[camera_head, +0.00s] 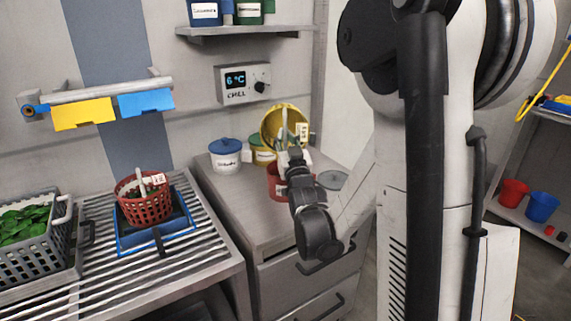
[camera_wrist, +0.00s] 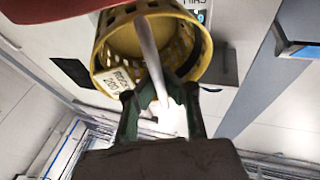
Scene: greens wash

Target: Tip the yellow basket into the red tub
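The yellow basket (camera_head: 270,123) is held tilted on its side above the worktop, with its open mouth showing in the head view. In the wrist view the yellow basket (camera_wrist: 205,50) has a white handle and a tag; I see no contents in the visible part of its inside. My gripper (camera_head: 293,154) is shut on the handle, with its fingers (camera_wrist: 160,112) on either side of it in the wrist view. The red tub (camera_head: 273,182) stands on the worktop below the basket, partly hidden by my gripper and wrist. A red edge, likely the tub (camera_wrist: 60,8), shows at the wrist view's top left.
A grey lid (camera_head: 332,180) lies to the right. A red basket (camera_head: 146,205) sits in a blue tray (camera_head: 125,243) on the slatted rack, beside a grey crate of greens (camera_head: 30,255).

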